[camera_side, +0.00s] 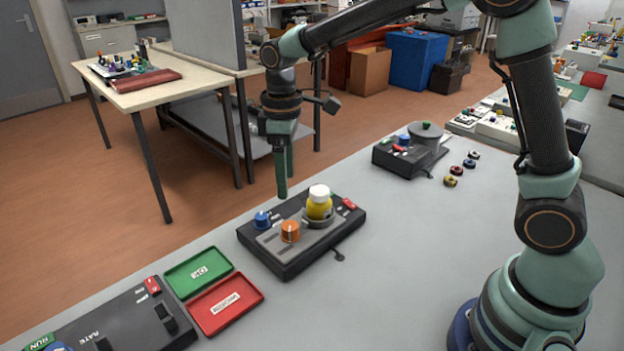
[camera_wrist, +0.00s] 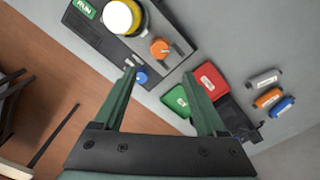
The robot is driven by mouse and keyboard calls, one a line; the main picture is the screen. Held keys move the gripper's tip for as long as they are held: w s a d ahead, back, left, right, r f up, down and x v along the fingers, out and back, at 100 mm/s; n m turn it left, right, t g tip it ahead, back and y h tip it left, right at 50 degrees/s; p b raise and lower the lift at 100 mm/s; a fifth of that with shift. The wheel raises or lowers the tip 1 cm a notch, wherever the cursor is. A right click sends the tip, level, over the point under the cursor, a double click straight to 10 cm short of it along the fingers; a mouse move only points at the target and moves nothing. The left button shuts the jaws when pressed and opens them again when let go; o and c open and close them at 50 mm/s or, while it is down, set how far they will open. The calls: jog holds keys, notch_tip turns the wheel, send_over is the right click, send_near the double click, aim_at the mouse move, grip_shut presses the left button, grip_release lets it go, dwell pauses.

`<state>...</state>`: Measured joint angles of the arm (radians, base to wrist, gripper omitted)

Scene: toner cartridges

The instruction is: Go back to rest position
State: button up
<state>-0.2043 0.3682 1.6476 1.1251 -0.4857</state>
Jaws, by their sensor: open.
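My gripper (camera_side: 283,185) hangs pointing down above the far edge of a black control box (camera_side: 290,262), apart from it. In the wrist view its two green fingers (camera_wrist: 159,73) are spread with nothing between them. The box carries a blue knob (camera_side: 262,220), an orange knob (camera_side: 290,231) and a yellow bottle with a white cap (camera_side: 319,203), upright in a grey round seat. The bottle stands to the right of my fingers in the side view. The wrist view also shows the bottle's white cap (camera_wrist: 122,17) and the orange knob (camera_wrist: 159,48).
A green tray (camera_side: 199,273) and a red tray (camera_side: 224,303) lie beside a black panel (camera_side: 130,318) at front left. A second black box with a grey lidded pot (camera_side: 427,136) stands farther back, near several small coloured rings (camera_side: 462,169). The table's middle right is clear.

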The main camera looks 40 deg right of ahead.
jog(key=shift+r, duration=0.25)
jog(key=s+d+r+m+t, duration=0.2)
jog(key=s+d+r+m, duration=0.1)
jog(key=s, duration=0.4)
jog(key=s+d+r+m+t, duration=0.3)
jog(key=s+d+r+m, duration=0.1)
jog(key=s+d+m, duration=0.1)
jog(key=shift+s+d+t, duration=0.3)
jog(key=shift+s+d, duration=0.15)
jog(key=shift+s, duration=0.75)
